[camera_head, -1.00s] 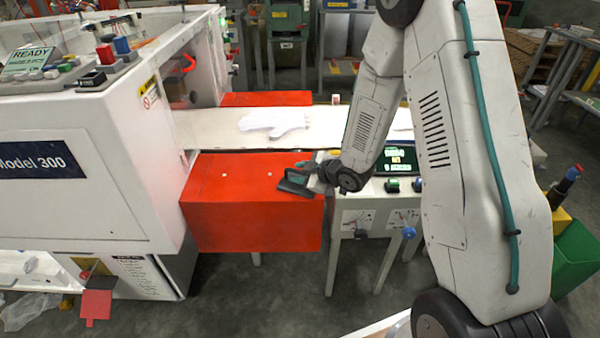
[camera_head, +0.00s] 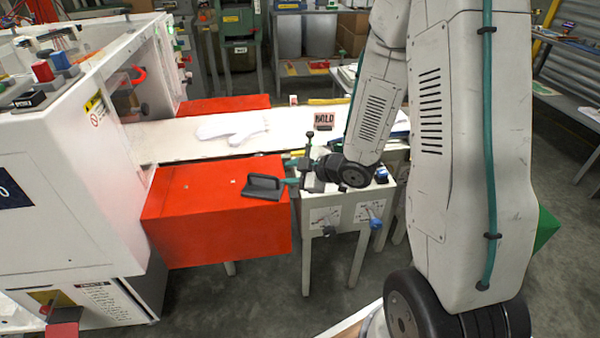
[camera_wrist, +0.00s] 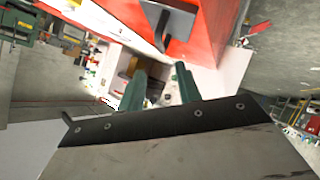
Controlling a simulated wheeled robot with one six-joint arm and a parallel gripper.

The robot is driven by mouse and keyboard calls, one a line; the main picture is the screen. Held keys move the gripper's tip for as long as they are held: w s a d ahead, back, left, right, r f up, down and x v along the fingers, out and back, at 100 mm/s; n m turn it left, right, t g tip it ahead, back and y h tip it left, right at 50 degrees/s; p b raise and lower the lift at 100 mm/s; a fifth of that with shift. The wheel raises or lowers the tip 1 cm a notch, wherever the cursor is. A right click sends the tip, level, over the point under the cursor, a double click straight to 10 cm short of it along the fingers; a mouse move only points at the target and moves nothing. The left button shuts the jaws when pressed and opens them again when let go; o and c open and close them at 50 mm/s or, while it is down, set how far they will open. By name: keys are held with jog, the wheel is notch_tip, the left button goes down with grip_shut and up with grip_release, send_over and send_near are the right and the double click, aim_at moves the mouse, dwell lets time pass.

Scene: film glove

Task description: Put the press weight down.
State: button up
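The press weight (camera_head: 263,188) is a dark flat block with a raised handle. It rests on the red box top (camera_head: 195,188), near the right edge. My gripper (camera_head: 291,172) is just right of the weight, apart from it, with green fingers spread and nothing between them. In the wrist view the two fingers (camera_wrist: 159,68) stand apart, and the dark weight (camera_wrist: 166,16) shows beyond them at the top, on the red surface.
A pale belt (camera_head: 160,143) behind the red box carries a white glove shape (camera_head: 230,127). A large white machine (camera_head: 70,210) stands on the left. A panel with knobs (camera_head: 335,213) stands close under my gripper. A small display (camera_head: 325,121) stands behind my wrist.

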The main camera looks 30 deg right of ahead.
jog(key=s+d+r+m+g+h, duration=0.1)
jog(key=s+d+r+m+h, duration=0.25)
jog(key=r, duration=0.25)
jog(key=s+d+r+m+g+h, duration=0.2)
jog(key=d+r+m+h, duration=0.15)
jog(key=r, duration=0.25)
jog(key=s+a+r+m+g, duration=0.2)
jog(key=s+a+r, duration=0.1)
jog(key=s, duration=0.5)
jog(key=s+a+r+m+g, duration=0.2)
jog(key=s+a+r, duration=0.1)
jog(key=s, duration=0.5)
jog(key=s+a+r+m+g+y, duration=0.1)
jog(key=s+a+r+m+g, duration=0.1)
jog(key=s, duration=0.5)
jog(key=shift+s+a+r, duration=0.4)
jog(key=shift+a+r, duration=0.15)
jog(key=shift+r, duration=0.2)
